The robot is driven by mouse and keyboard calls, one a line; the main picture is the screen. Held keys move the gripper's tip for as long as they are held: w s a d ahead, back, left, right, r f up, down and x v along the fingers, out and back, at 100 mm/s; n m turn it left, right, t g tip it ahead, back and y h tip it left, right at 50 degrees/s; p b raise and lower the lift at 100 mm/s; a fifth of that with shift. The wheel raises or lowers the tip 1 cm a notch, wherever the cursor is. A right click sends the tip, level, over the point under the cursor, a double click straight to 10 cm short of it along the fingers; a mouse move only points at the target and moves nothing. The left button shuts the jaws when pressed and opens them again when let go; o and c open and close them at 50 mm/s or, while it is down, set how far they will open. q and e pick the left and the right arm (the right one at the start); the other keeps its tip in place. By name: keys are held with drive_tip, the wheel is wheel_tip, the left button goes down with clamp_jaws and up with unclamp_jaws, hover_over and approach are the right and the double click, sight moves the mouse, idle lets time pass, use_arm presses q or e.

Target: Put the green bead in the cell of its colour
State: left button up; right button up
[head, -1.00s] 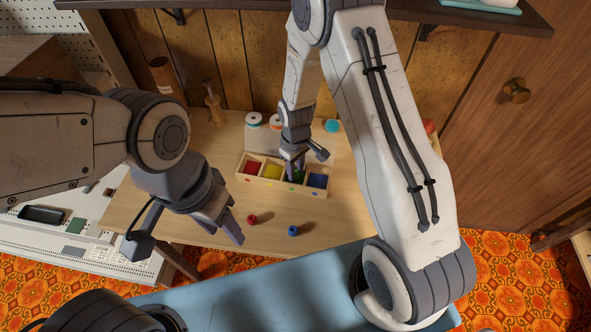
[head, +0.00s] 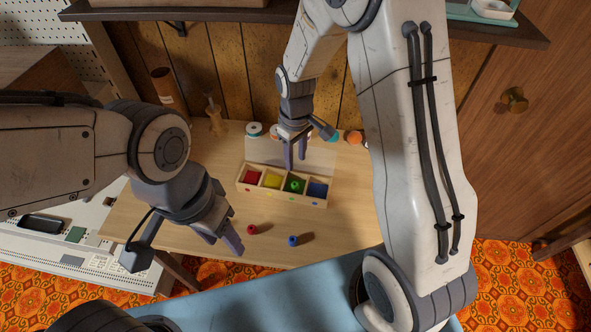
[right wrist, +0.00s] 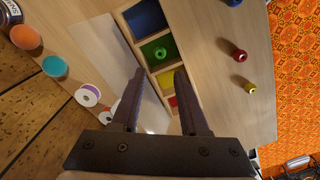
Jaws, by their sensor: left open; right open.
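A wooden sorting box (head: 246,189) stands on the table with cells coloured red, yellow, green and blue from left to right. The green bead (head: 295,184) lies in the green cell; it also shows there in the right wrist view (right wrist: 160,52). My right gripper (head: 295,168) is open and empty, raised above and behind the box, with its fingers apart from the bead. In the right wrist view its fingertips (right wrist: 160,72) point toward the box. My left gripper (head: 235,245) is open and empty, low at the left near the red bead.
A red bead (head: 252,229) and a blue bead (head: 293,240) lie on the table in front of the box. A yellow bead (right wrist: 250,88) shows in the right wrist view. Thread spools (head: 254,130) stand at the back. The table's front right is clear.

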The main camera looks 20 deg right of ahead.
drive_tip(key=s+a+r, duration=0.7)
drive_tip(key=s+r, duration=0.2)
drive_tip(key=s+a+r, duration=0.1)
drive_tip(key=s+r, duration=0.1)
drive_tip(key=s, duration=0.5)
drive_tip(key=s+r+y, duration=0.1)
drive_tip(key=s, duration=0.6)
drive_tip(key=shift+s+a+r+n, duration=0.3)
drive_tip(key=shift+a+r+n, duration=0.05)
drive_tip(key=shift+r+n, duration=0.05)
